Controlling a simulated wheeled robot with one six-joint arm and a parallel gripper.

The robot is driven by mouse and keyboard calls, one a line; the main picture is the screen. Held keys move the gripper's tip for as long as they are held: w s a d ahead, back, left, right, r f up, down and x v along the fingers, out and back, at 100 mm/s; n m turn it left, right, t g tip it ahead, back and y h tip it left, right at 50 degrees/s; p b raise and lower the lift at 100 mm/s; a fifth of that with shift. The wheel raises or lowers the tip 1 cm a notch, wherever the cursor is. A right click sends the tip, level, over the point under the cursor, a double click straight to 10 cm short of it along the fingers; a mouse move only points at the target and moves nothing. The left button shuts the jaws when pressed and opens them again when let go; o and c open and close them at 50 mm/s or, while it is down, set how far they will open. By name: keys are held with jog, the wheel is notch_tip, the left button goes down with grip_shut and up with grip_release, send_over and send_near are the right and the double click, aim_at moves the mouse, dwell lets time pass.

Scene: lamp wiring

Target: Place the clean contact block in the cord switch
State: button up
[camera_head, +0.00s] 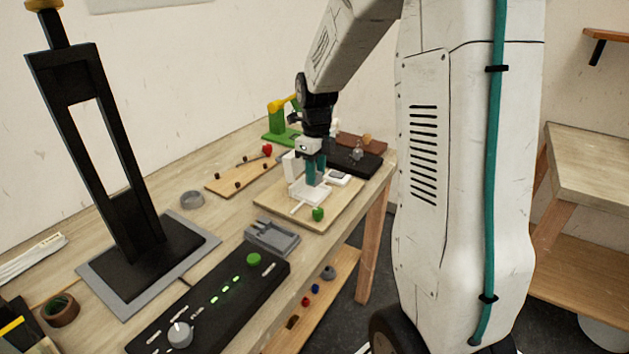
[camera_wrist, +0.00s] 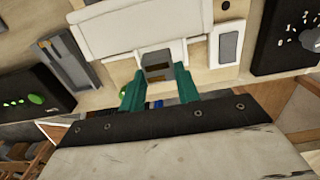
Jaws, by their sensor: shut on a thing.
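My gripper (camera_head: 315,176) points down with its teal fingers over a white fixture (camera_head: 302,193) on a pale wooden board. In the wrist view the fingertips (camera_wrist: 159,71) stand on either side of a small dark grey and brown block (camera_wrist: 157,73), which I take to be the contact block. The fingers are shut on it, in or just above a white open-fronted housing (camera_wrist: 174,47) that looks like the cord switch. I cannot tell whether the block touches the housing floor. A white piece with a grey panel (camera_head: 340,177) lies beside it, also in the wrist view (camera_wrist: 228,43).
A grey tray (camera_head: 272,237) and a black control box (camera_head: 217,300) with a green button are nearer the front. A small green object (camera_head: 318,214) sits at the board's edge. A tall black stand (camera_head: 128,225) rises at left.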

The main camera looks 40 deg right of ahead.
jog(key=shift+w, duration=0.35)
jog(key=shift+f, duration=1.8)
jog(key=shift+f, duration=0.1)
jog(key=o, duration=1)
jog(key=shift+c, duration=0.2)
